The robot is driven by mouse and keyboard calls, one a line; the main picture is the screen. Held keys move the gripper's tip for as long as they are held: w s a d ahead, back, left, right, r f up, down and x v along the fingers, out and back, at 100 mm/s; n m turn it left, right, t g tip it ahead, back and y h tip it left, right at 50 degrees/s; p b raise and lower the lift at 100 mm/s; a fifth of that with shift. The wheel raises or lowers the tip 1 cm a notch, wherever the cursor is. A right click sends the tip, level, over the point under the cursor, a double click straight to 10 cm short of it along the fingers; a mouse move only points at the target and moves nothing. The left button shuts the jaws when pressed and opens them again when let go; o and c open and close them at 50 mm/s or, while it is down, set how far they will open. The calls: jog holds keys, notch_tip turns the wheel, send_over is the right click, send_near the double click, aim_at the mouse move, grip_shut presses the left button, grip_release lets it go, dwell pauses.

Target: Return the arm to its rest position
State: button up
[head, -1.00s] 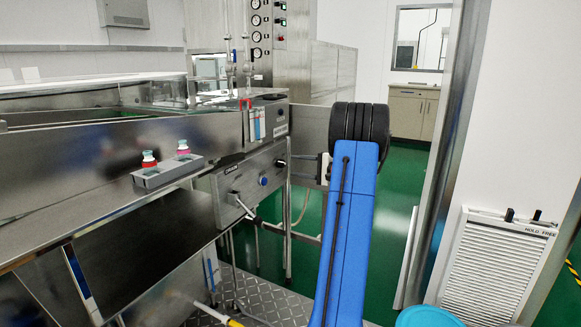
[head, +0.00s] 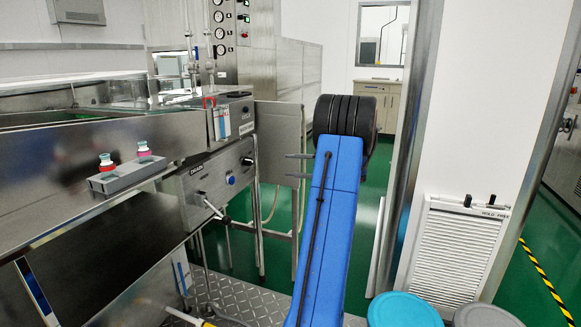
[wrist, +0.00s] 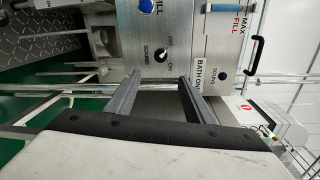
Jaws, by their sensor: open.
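My blue arm (head: 325,240) rises in the middle of the head view, with a black ribbed joint at its top. My gripper (head: 288,165) shows as two thin grey fingers sticking out left from behind the arm. They are apart and hold nothing. In the wrist view my gripper (wrist: 168,84) is open, with nothing between its fingers. Past the fingertips is the steel washer's control panel (wrist: 150,45), seen sideways. I cannot tell exactly how large the gap to it is. The rest of the gripper is hidden behind the arm in the head view.
The steel washer (head: 110,140) fills the left side, with a panel and lever (head: 213,208).

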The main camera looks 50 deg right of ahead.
dwell(0.4)
jog(key=w+a+r+n+g+y, duration=0.15)
jog(key=a+n+g, duration=0.3)
jog(key=a, duration=1.65)
jog(key=w+a+n+g+y, duration=0.1)
jog(key=a+n+g+y, duration=0.3)
jog(key=a, duration=1.6)
jog(key=s+a+f+n+g+h, duration=0.2)
jog(key=s+a+n+h, duration=0.15)
jog(key=s+a, duration=0.55)
jog(key=s+a+f+n+g+h, duration=0.2)
jog(key=s+a+g+h, duration=0.15)
jog(key=s+a, duration=0.6)
jog(key=s+f+n+t+h, duration=0.2)
jog(key=s+f+n+h, duration=0.1)
jog(key=s, duration=0.4)
jog(key=shift+a, duration=0.4)
jog(key=shift+s, duration=0.1)
jog(key=shift+c, duration=0.6)
